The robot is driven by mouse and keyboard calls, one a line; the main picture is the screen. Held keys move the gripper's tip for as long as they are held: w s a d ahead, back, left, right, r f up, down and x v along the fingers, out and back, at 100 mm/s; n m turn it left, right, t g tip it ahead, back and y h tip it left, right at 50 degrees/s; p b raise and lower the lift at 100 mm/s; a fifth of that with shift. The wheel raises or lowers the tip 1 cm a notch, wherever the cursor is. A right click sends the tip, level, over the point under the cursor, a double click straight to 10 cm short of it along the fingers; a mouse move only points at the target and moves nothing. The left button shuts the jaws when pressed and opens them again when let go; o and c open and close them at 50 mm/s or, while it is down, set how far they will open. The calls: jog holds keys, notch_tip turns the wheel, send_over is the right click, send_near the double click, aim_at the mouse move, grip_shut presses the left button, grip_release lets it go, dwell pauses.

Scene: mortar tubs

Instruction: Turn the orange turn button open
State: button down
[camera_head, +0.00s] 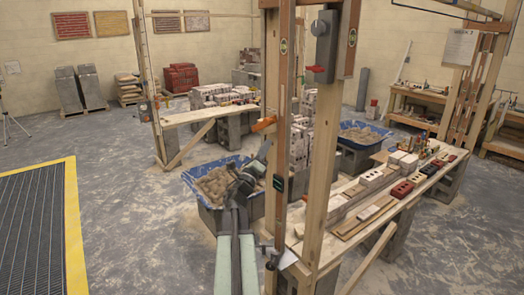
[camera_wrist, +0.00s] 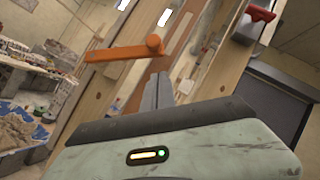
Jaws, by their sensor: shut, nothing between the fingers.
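The orange turn button (camera_wrist: 125,51) is on a wooden post in the wrist view. Its round hub is at the right and its flat bar points left, slightly downward. It also shows in the head view as a small orange piece (camera_head: 264,124) on the left side of the post (camera_head: 277,80). My gripper (camera_wrist: 160,82) is shut and empty, its fingertips just below the hub in the wrist view. Whether they touch the button I cannot tell. In the head view my gripper (camera_head: 262,156) is reached forward near the post, below the button.
A grey box with a red lever (camera_head: 317,69) is on the neighbouring post. A blue-lined tub of mortar (camera_head: 215,187) stands below my arm. A plank table (camera_head: 365,205) with bricks is at the right. Open floor lies at the left beside a yellow-edged grate (camera_head: 73,225).

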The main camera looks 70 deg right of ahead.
aim_at(272, 122)
jog(key=d+r+p, duration=0.1)
jog(key=w+d+r+p, duration=0.1)
jog(key=d+r+p, duration=0.1)
jog(key=r, duration=0.1)
jog(key=shift+w+d+r, duration=0.1)
jog(key=shift+w+d, duration=0.15)
jog(key=shift+d, duration=0.15)
